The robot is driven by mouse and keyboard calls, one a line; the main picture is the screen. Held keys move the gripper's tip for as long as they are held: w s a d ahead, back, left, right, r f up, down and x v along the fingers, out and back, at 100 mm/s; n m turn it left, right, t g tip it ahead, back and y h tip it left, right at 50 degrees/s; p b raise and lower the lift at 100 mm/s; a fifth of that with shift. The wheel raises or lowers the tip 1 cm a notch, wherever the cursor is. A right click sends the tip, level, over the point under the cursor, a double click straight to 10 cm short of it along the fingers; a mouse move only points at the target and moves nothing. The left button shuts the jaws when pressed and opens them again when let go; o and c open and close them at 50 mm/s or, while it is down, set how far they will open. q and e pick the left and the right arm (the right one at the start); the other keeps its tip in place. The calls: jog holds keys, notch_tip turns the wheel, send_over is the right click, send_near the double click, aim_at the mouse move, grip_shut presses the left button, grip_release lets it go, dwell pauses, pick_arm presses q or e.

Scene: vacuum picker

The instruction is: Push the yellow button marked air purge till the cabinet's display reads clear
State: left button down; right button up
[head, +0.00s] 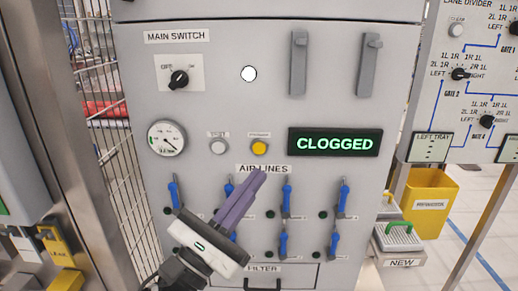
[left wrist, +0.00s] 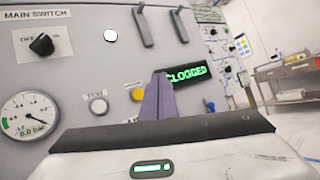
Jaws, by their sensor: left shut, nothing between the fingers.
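The yellow button (head: 259,148) is on the grey cabinet front, left of the display; its small label is too blurred to read surely. It also shows in the left wrist view (left wrist: 137,95), just left of my fingers. The cabinet's display (head: 335,143) reads CLOGGED in green letters. My left gripper (head: 258,174) is shut and empty, its purple fingers pointing up toward the panel. In the head view the fingertips are just below the yellow button, over the AIR LINES label. They appear apart from the button. My right gripper is not in view.
A pale button (head: 219,147) is left of the yellow one, and a pressure gauge (head: 166,139) is further left. Several blue valve levers (head: 286,196) stick out below. The main switch (head: 179,79) is at upper left. A yellow bin (head: 430,202) stands to the right.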

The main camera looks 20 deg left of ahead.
aim_at(259, 148)
pick_arm(q)
jog(key=shift+w+a+b, duration=0.1)
jog(key=shift+w+a, duration=0.3)
jog(key=shift+w, duration=0.95)
jog(key=shift+w+a+b, duration=0.15)
jog(key=shift+w+a, duration=0.25)
jog(key=shift+w, duration=0.9)
jog(key=shift+w+a+b, duration=0.1)
jog(key=shift+w+a, duration=0.3)
jog(key=shift+w, duration=0.95)
jog(key=shift+w+a, duration=0.1)
jog(key=shift+w, duration=0.3)
jog(key=shift+w+a+b, duration=0.1)
jog(key=shift+w+b, duration=0.2)
jog(key=shift+b, duration=0.1)
jog(key=shift+s, duration=0.15)
jog(key=shift+s+d, duration=0.25)
jog(key=shift+s, duration=0.35)
